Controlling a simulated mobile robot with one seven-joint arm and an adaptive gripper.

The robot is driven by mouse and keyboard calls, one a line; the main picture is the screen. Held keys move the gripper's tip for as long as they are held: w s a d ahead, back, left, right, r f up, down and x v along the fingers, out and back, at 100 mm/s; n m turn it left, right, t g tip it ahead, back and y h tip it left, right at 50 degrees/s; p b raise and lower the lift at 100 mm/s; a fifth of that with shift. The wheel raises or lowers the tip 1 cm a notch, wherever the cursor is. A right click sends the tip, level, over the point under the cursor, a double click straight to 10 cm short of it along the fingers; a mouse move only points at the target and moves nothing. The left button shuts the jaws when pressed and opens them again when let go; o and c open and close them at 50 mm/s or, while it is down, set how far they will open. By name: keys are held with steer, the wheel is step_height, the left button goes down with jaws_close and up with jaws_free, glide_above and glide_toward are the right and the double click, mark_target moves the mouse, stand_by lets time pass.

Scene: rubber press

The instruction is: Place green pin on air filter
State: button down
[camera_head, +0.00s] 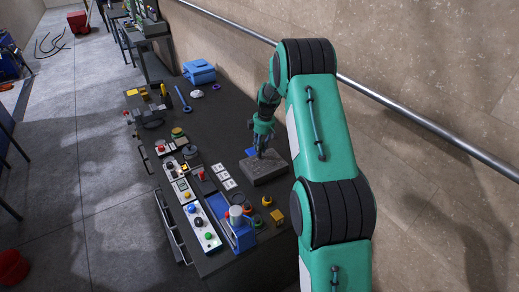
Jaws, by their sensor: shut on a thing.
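My gripper (261,153) points down over a grey rectangular block (267,174) on the dark workbench, close to the wall side. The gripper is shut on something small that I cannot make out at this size. No green pin can be told apart from the green and black gripper. The block may be the air filter, but I cannot be sure. The gripper's tips overlap the block's far left part in the picture. I cannot tell whether they touch it.
On the dark bench (225,108), a blue box (199,72) stands at the far end. Control panels with coloured buttons (200,226) line the left edge. White square plates (223,176) lie left of the block. A blue device (240,232) stands nearer. The wall (430,90) bounds the right.

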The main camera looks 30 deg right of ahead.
steer(key=shift+f, duration=0.2)
steer(key=c, duration=1.3)
jaws_free()
steer(key=shift+c, duration=0.2)
steer(key=shift+r, duration=0.15)
steer(key=r, duration=0.8)
steer(key=s+d+r, duration=0.1)
steer(key=r, duration=0.3)
steer(key=shift+r, duration=0.1)
